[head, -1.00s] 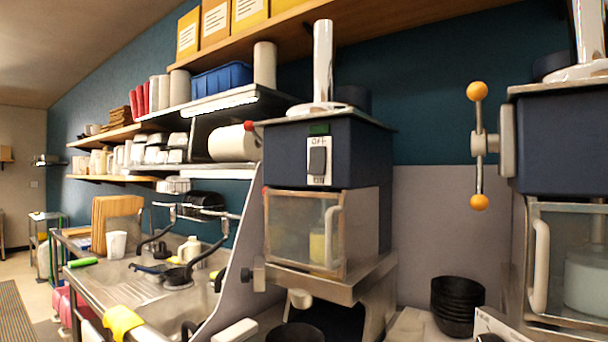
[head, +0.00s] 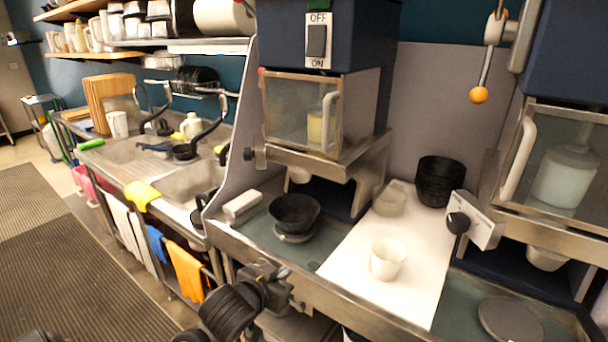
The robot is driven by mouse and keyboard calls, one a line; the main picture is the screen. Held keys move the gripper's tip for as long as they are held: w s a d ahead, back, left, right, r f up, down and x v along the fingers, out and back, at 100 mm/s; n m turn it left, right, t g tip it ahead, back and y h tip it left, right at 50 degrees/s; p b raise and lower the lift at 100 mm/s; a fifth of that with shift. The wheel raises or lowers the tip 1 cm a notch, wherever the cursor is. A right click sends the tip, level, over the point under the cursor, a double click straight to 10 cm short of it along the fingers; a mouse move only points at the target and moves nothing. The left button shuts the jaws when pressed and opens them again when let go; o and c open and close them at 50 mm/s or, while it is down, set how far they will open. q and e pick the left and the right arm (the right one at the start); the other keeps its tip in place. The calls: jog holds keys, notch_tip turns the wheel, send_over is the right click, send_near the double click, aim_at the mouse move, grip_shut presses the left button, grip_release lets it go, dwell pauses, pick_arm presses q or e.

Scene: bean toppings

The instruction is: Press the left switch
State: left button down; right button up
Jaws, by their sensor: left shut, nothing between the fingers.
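The left switch (head: 317,41) is a dark rocker on a white plate marked OFF above and ON below. It sits on the front of the dark blue upper box of the left machine (head: 277,28), at the top of the head view. My left gripper (head: 283,291) is shut and empty. It is low in the view, by the counter's front edge, well below the switch and apart from it. My right gripper is not in view.
A black bowl (head: 294,212) stands under the left machine. A white cup (head: 387,259) and stacked black bowls (head: 440,181) are on the counter to its right. A glass-fronted compartment (head: 300,112) with a white handle is below the switch. A sink (head: 190,185) is at left.

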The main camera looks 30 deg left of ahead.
pick_arm(q)
jog(key=w+a+r+t, duration=0.2)
jog(key=w+r+t, duration=0.15)
jog(key=r, duration=0.75)
jog(key=w+a+r+t, duration=0.1)
jog(key=w+r+t, duration=0.25)
jog(key=r, duration=0.75)
jog(key=s+r+t+h, duration=0.1)
jog(key=s+r+t, duration=0.1)
jog(key=r, duration=0.6)
jog(key=s+r+t+h, duration=0.2)
jog(key=r+t, duration=0.1)
jog(key=r, duration=0.6)
jog(key=shift+a+m, duration=0.4)
